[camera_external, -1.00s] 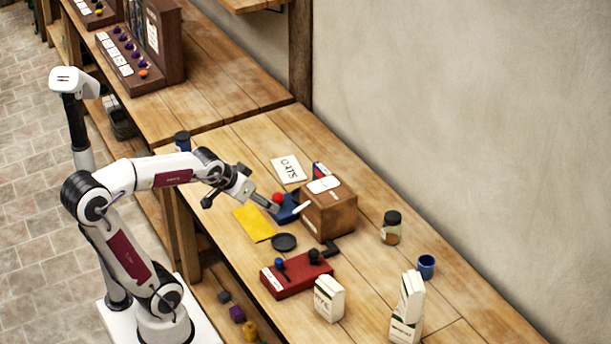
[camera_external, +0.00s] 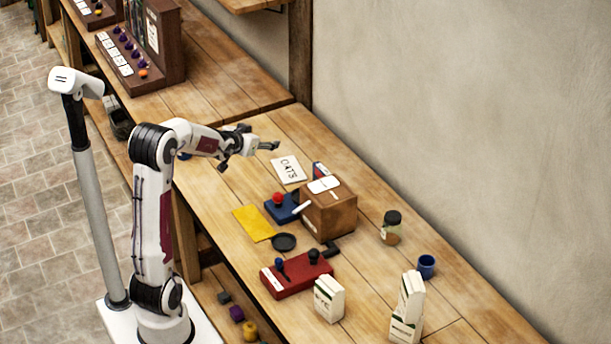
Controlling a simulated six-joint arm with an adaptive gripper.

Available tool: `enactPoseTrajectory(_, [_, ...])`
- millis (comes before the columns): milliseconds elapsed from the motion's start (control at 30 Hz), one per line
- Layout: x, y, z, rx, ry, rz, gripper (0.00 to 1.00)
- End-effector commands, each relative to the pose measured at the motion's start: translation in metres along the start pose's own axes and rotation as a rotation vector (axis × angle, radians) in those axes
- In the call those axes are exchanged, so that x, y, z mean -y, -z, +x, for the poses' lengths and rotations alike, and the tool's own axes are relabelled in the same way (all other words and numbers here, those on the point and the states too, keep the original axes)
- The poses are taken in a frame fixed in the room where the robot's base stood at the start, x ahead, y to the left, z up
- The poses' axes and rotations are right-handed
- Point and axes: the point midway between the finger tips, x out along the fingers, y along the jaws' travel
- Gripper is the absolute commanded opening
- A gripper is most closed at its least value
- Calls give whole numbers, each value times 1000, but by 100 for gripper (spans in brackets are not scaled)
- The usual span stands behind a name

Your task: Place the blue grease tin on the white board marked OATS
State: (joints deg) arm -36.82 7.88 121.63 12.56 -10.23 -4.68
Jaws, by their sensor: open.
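The white board marked OATS (camera_external: 289,169) lies flat on the bench, left of and behind a brown box. A blue tin (camera_external: 185,156) at the bench's left edge is almost wholly hidden behind my arm; only a sliver of blue shows. A blue open-topped cup or tin (camera_external: 426,266) stands far to the right; I cannot tell for certain which one is the grease tin. My gripper (camera_external: 272,146) is open, with nothing seen in it, in the air up and left of the OATS board.
Near the board are the brown box (camera_external: 329,214), a blue block with a red knob (camera_external: 281,208), a yellow sheet (camera_external: 253,223) and a black disc (camera_external: 284,242). A red control box (camera_external: 296,274), white cartons (camera_external: 329,299) and a jar (camera_external: 391,228) stand further right.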

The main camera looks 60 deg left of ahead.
Motion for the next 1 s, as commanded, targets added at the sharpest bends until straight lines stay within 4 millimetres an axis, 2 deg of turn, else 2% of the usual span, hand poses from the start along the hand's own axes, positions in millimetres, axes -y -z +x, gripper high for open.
enactPoseTrajectory(33, [13, -2, 12, -10, 14, -8, 60])
enactPoseTrajectory(200, [52, -4, 44, -65, 51, -29, 60])
enactPoseTrajectory(500, [124, -19, 90, -160, 112, -65, 60])
enactPoseTrajectory(733, [181, -41, 116, -235, 155, -90, 60])
enactPoseTrajectory(1000, [246, -79, 136, -324, 202, -121, 60])
